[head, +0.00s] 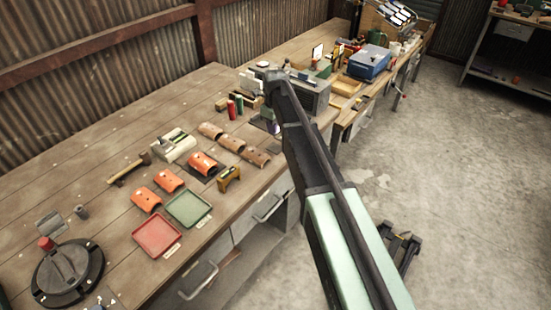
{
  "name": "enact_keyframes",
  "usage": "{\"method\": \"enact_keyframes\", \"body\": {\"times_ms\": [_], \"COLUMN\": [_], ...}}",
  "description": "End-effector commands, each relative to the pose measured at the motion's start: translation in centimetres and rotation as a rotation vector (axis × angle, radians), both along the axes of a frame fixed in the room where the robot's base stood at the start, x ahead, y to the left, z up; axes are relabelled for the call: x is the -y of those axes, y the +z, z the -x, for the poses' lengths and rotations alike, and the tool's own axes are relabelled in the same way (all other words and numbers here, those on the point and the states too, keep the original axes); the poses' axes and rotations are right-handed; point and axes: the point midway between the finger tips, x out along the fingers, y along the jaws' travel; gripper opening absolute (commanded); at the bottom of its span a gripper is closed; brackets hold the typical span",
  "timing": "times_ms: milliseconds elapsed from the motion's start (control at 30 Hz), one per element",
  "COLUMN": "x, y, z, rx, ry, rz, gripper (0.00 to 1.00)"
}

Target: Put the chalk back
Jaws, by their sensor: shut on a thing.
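My arm reaches from the lower right up over the workbench in the head view. My gripper (268,119) points down at the arm's far end, low over the bench near its front edge, small and partly hidden by the arm. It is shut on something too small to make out. I cannot tell any chalk for certain in this view.
The bench (95,150) holds orange and brown curved tiles (203,163), a red tray (157,235), a green tray (188,208), a hammer (128,170) and a dark round turntable (68,273). A blue box (368,62) stands farther back. Bare wood lies at left.

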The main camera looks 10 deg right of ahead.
Motion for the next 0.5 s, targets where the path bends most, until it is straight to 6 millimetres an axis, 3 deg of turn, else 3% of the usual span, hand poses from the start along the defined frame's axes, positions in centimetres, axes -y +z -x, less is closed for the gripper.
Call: {"method": "enact_keyframes", "body": {"times_ms": [33, 133, 300, 500], "x": [0.0, 0.0, 0.0, 0.0], "y": [-3.1, -4.2, -4.1, -8.2], "z": [0.0, 0.0, 0.0, 0.0], "rx": [0.0, 0.0, 0.0, 0.0], "ry": [0.0, 0.0, 0.0, 0.001], "rz": [0.0, 0.0, 0.0, 0.0], "gripper": [0.02, 0.02, 0.02, 0.02]}}
